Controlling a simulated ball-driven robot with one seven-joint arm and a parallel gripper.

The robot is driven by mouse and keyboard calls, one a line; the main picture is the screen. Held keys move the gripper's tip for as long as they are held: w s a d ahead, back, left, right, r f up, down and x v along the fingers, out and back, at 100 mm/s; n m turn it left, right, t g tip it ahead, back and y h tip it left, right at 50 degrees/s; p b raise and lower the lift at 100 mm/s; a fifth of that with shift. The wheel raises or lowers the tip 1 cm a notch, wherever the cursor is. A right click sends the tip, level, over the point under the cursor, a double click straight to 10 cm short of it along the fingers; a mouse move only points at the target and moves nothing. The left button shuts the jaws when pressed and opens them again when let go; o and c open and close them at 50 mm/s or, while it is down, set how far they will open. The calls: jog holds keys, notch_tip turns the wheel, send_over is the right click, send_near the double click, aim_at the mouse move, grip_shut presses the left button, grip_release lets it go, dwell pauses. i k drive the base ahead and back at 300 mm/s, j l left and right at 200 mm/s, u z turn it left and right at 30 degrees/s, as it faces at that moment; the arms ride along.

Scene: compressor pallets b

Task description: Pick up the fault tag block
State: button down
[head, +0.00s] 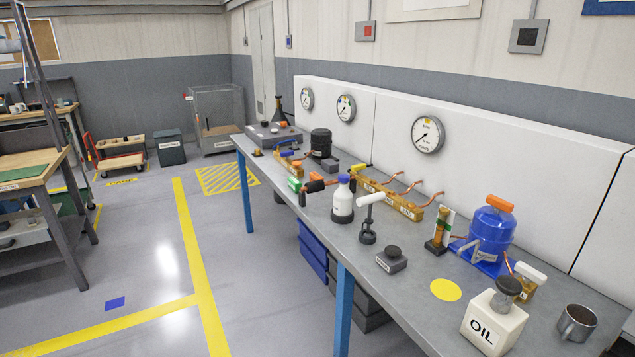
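No block in the head view carries a readable fault tag label, so I cannot tell for sure which one it is. A small dark grey block with a black knob (391,260) and a white label too small to read sits near the front edge of the long grey workbench (405,287). It stands upright, apart from the things around it. My gripper is not in view.
Near the block stand a white-handled tool (369,218), a white bottle with blue cap (343,199), a blue compressor (491,232), an oil can (493,322) and a metal mug (577,323). A yellow disc (446,289) lies on bare benchtop.

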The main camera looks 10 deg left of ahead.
aim_at(314, 176)
jog(key=i+j+u, duration=0.8)
jog(key=i+u, duration=0.4)
jog(key=i+j, duration=0.1)
jog(key=i, duration=0.5)
jog(key=i+j, duration=0.15)
jog(key=i, duration=0.4)
jog(key=i+j, duration=0.1)
jog(key=i, duration=0.5)
